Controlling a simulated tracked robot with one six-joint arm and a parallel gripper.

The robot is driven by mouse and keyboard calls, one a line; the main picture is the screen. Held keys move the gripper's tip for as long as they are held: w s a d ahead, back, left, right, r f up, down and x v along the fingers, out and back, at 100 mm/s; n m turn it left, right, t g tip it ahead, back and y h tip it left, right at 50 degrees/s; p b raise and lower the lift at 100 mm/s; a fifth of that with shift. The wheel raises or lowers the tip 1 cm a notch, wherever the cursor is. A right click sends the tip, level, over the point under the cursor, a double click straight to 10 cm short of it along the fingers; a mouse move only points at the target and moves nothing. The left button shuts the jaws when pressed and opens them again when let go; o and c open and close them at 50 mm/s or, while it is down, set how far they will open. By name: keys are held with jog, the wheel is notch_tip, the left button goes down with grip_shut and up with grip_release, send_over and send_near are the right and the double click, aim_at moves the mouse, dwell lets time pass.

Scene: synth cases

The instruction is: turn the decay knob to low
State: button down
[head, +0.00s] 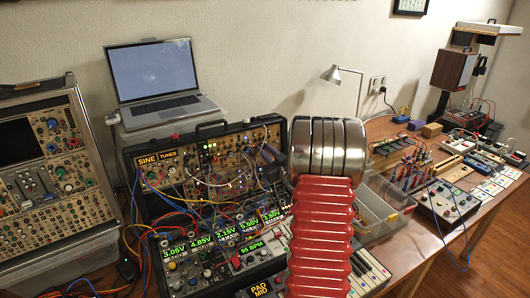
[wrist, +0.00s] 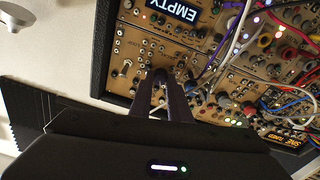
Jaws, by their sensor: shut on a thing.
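My gripper (wrist: 161,78) shows in the wrist view, with its two dark fingers reaching up to the gold-coloured module panel (wrist: 135,50). The fingertips are close together, shut on a small knob at the panel that they mostly hide. The panel labels are too small and blurred to read, so I cannot tell which knob is marked decay or where its pointer stands. In the head view, the black synth case (head: 286,128) stands on the table, full of modules and cables.
Patch cables (wrist: 232,45) hang close to the right of the fingers. A laptop (head: 155,75) stands behind the case. A second case (head: 50,160) is at left. A clear plastic bin (head: 375,215) and a keyboard (head: 370,270) lie near my arm on the right.

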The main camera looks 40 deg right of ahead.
jog(key=n+y, duration=0.1)
jog(key=n, duration=0.6)
jog(key=shift+w+a, duration=0.1)
jog(key=shift+w, duration=0.05)
jog(key=n+y, duration=0.1)
jog(key=n, duration=0.6)
jog(key=shift+n, duration=0.3)
jog(key=c, duration=1.7)
grip_release()
jog(key=shift+o, duration=0.2)
